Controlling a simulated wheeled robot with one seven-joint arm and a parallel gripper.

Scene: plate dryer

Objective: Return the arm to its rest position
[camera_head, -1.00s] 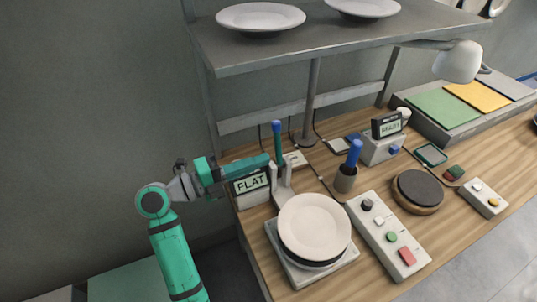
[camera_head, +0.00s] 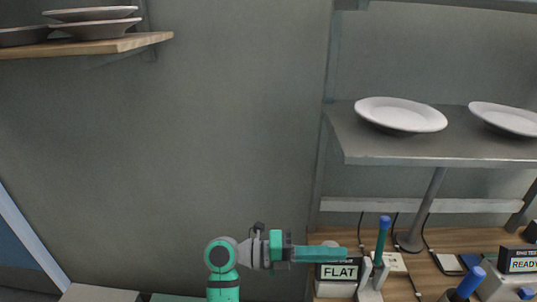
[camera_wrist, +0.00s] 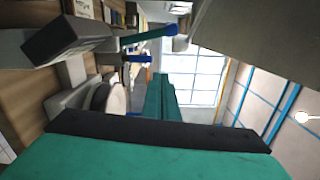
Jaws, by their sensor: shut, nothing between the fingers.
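My green arm stands at the bottom middle of the head view, with its forearm level and pointing right.
A blue-topped green stick (camera_head: 381,240) stands just right of the fingertips. Plates (camera_head: 400,114) lie on a grey shelf (camera_head: 450,150) above right. A wooden shelf (camera_head: 85,47) with stacked plates is at upper left. The wall space above my arm is clear.

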